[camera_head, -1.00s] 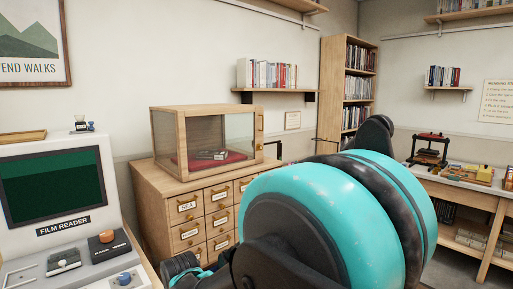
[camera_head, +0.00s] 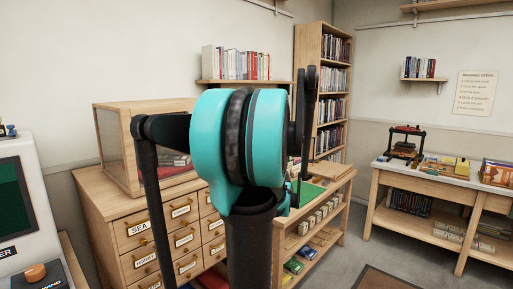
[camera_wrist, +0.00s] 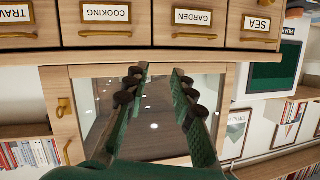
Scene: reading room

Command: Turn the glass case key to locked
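The wooden glass case (camera_head: 110,103) stands on the drawer cabinet in the head view, its right part hidden behind my arm. The wrist view shows the case front (camera_wrist: 88,72) upside down. A small brass fitting, which looks like the key (camera_wrist: 64,105), sits on the frame at the picture's left. A longer brass piece, probably the handle (camera_wrist: 68,150), is below it in the picture. The key's turn position is too small to read. My gripper (camera_wrist: 161,72) is open and empty, its green fingers pointing at the glass, right of the key in the picture and apart from it.
The drawer cabinet (camera_head: 127,262) has labelled drawers and brass pulls just under the case. A film reader (camera_head: 12,160) stands at the left. A low shelf unit (camera_head: 340,205) is right of the cabinet. A worktable (camera_head: 425,177) is farther right, with open floor before it.

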